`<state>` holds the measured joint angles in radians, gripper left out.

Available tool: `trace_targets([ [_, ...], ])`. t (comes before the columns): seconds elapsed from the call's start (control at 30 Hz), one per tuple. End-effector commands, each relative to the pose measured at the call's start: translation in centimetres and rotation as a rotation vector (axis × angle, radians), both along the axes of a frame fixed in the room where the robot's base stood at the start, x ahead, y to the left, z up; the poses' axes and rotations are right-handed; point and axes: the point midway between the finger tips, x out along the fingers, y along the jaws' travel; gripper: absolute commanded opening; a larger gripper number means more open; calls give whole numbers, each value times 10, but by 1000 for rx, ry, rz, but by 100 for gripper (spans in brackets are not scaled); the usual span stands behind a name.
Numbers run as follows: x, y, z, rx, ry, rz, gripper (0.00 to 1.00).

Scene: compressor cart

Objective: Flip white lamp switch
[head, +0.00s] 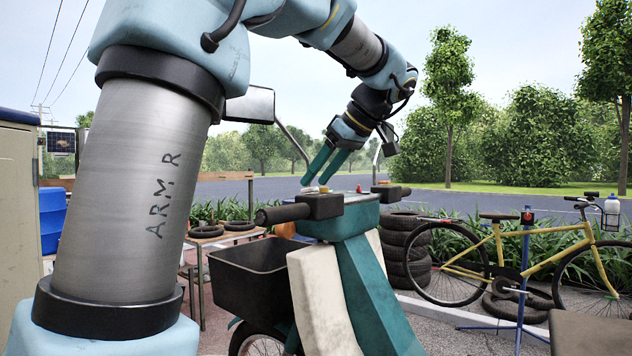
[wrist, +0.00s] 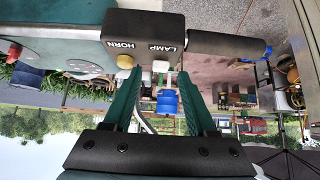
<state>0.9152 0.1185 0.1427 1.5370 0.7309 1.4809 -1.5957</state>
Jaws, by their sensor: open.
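The white lamp switch (wrist: 160,66) sits on a black control box (wrist: 145,38) beside the word LAMP in the wrist view, which appears upside down. A pale yellow button (wrist: 125,61) sits beside it by the word HORN. My gripper (wrist: 160,80) is open and empty, its two green fingers on either side of the switch in the picture. In the head view my gripper (head: 316,181) points down just above the box (head: 324,205) on the handlebar. The switch is too small there to make out its position, and I cannot tell whether a finger touches it.
A black handlebar grip (head: 283,214) extends left from the box, and another grip (head: 392,193) lies right. A mirror (head: 250,106) stands to the left of my gripper. A dark basket (head: 250,275) hangs below. Stacked tyres (head: 404,245) and a yellow bicycle (head: 505,255) stand at right.

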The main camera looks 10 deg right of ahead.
Motion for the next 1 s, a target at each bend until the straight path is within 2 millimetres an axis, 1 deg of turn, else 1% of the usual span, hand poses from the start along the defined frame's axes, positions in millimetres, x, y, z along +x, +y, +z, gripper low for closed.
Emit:
trace_targets([
  [0.3,-31,-30,44,-4,-3,-2,57],
  [0.4,-38,-37,56,-2,-1,-1,57],
  [0.5,-43,-41,63,-1,-1,0,57],
  [0.67,-46,-43,68,-1,1,1,57],
  [1.0,-46,-43,68,-1,1,1,57],
])
